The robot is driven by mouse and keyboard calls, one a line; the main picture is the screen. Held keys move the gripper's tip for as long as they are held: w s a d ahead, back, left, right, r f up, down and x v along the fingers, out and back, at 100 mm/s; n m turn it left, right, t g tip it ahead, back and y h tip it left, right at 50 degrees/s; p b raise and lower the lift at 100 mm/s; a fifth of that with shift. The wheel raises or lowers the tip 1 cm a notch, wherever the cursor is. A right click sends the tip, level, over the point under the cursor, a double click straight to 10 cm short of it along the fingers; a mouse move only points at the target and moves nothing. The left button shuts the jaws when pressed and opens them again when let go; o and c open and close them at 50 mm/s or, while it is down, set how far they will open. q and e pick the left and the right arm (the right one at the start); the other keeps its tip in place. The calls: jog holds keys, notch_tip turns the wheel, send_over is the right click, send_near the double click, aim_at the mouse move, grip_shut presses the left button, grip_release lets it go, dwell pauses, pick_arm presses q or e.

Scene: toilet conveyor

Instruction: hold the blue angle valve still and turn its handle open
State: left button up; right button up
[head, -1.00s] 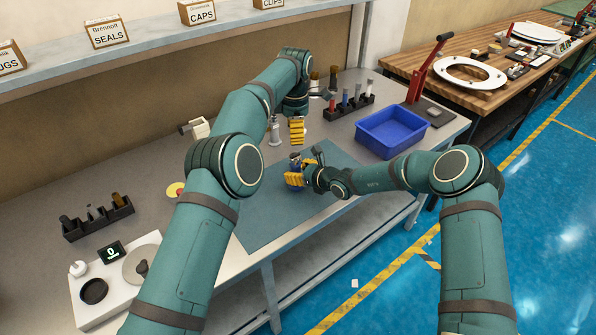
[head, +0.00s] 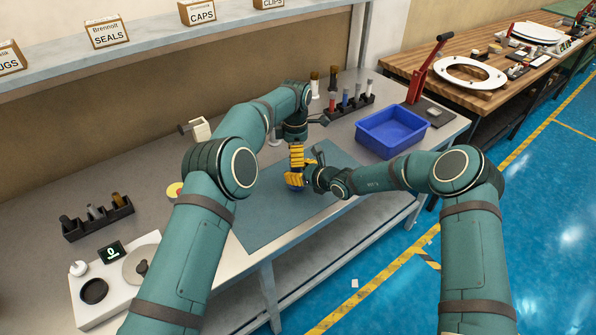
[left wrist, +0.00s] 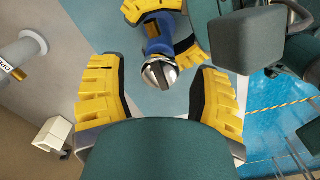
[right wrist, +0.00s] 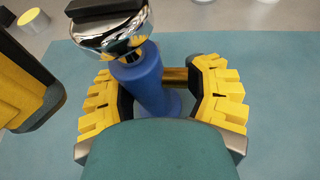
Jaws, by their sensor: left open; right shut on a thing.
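The blue angle valve (right wrist: 148,85) stands on the mat, its blue body between the yellow fingers of my right gripper (right wrist: 165,105), which is shut on it. A chrome handle with a dark top (right wrist: 108,30) sits on the valve's upper end. In the left wrist view the chrome handle (left wrist: 159,74) lies between the spread fingertips of my left gripper (left wrist: 158,90), which is open and seems not to touch it. In the head view my left gripper (head: 297,155) is just above my right gripper (head: 294,179), and the two hide most of the valve.
A red lever press (head: 425,70) stands beyond the bin. A scale (head: 120,278) is at front left. The left part of the mat (head: 265,215) is clear.

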pick_arm(q)
jog(key=m, duration=0.5)
jog(key=c, duration=0.9)
jog(key=n, duration=0.5)
jog(key=shift+c, duration=0.4)
jog(key=n, duration=0.5)
jog(key=shift+f, duration=0.1)
jog(key=o, duration=1)
